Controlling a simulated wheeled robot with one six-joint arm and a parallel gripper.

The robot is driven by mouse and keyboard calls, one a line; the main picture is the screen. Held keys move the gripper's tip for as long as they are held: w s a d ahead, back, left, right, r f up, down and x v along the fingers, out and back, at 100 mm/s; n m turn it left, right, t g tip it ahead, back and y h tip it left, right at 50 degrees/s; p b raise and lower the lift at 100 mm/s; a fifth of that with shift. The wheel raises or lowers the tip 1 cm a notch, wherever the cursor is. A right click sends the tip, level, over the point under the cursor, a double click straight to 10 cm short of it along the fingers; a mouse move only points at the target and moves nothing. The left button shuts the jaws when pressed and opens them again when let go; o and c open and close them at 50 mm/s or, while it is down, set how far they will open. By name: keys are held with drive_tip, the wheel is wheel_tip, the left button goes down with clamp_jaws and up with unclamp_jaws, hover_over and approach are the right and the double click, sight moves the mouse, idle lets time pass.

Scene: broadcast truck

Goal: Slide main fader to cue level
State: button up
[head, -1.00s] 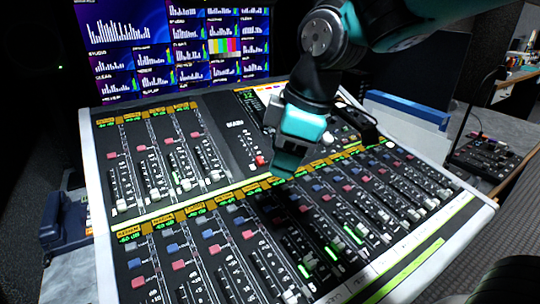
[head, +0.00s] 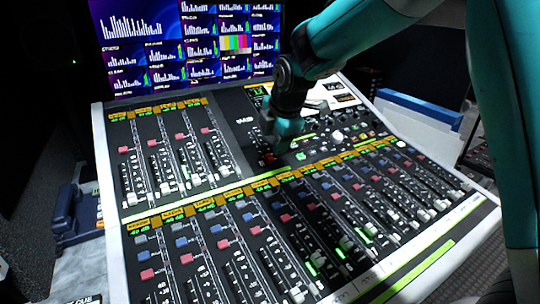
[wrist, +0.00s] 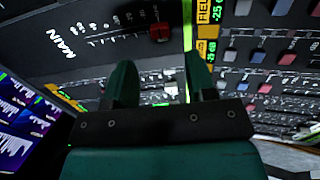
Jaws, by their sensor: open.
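The main fader has a red cap (wrist: 159,32) and sits in a strip lettered MAIN on the mixing console (head: 98,190). In the head view the cap (head: 269,157) is small and lies right by my gripper (head: 276,146). In the wrist view my teal gripper (wrist: 160,78) is open and empty. Its two fingers stand apart, and the red cap shows beyond them, in line with the gap. I cannot tell how far the fingertips are above the panel. The scale marks beside the strip are too small to read.
A bank of channel faders (head: 165,188) lies left of the main strip, and longer rows (head: 320,240) run along the front. Knobs (head: 337,135) are to its right. A monitor wall (head: 160,45) stands behind the console. A blue bar (head: 420,107) lies at the right.

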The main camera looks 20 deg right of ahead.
sight(269, 156)
drive_tip(key=x, duration=0.6)
drive_tip(key=shift+w+f, duration=0.15)
drive_tip(key=shift+f, duration=0.2)
